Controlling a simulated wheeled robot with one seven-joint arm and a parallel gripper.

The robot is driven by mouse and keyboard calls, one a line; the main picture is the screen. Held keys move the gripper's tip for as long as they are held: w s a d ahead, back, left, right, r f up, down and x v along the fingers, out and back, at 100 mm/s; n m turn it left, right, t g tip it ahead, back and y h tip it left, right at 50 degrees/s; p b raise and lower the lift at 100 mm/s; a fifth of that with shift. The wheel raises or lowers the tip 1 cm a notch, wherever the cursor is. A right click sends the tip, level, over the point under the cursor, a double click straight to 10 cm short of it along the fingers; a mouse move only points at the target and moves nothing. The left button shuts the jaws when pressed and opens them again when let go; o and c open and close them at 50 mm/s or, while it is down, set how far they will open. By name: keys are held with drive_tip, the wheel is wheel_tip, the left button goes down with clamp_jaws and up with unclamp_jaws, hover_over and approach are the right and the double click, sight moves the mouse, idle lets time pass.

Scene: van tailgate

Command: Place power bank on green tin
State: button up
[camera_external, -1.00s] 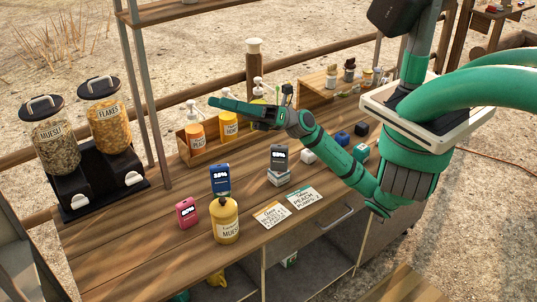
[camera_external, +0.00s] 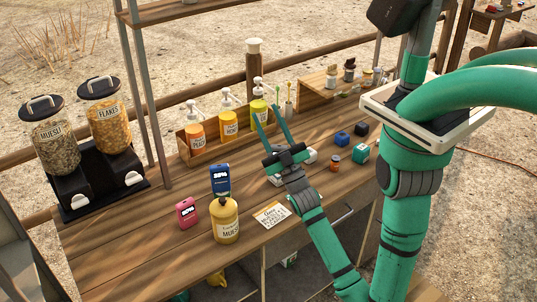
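A blue power bank (camera_external: 220,180) with a lit display stands at or just behind the yellow muesli container (camera_external: 226,222); I cannot tell which. A smaller pink power bank (camera_external: 187,213) stands on the counter to its left. A grey one, seen earlier on a pale stack, is now hidden behind my wrist. My gripper (camera_external: 265,108) is over the middle of the counter, its two long green fingers apart and pointing to the back. Nothing shows between them. A small teal block (camera_external: 360,149) sits at the right; I cannot make out a clear green tin.
A wooden rack (camera_external: 188,152) of pump bottles stands at the back, near my fingertips. Cereal dispensers (camera_external: 105,130) stand at the left. A blue block (camera_external: 342,138), a dark block (camera_external: 361,129) and a small orange jar (camera_external: 335,163) lie at the right. A paper card (camera_external: 271,215) lies in front.

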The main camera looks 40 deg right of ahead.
drive_tip(key=s+d+f+m+g+h, duration=0.1)
drive_tip(key=s+f+m+g, duration=0.3)
drive_tip(key=f, duration=0.6)
drive_tip(key=s+d+f+m+g+h, duration=0.1)
drive_tip(key=s+d+f+m+g, duration=0.15)
drive_tip(key=s+f, duration=0.55)
drive_tip(key=s+d+f+g, duration=0.2)
drive_tip(key=s+f, duration=0.4)
drive_tip(key=s+d+f+g+y, duration=0.1)
drive_tip(key=s+d+f+g, duration=0.1)
drive_tip(key=s+f, duration=0.3)
drive_tip(key=shift+s+f+g, duration=0.35)
drive_tip(key=shift+f+g, duration=0.5)
drive_tip(key=shift+f, duration=0.15)
idle(4.1)
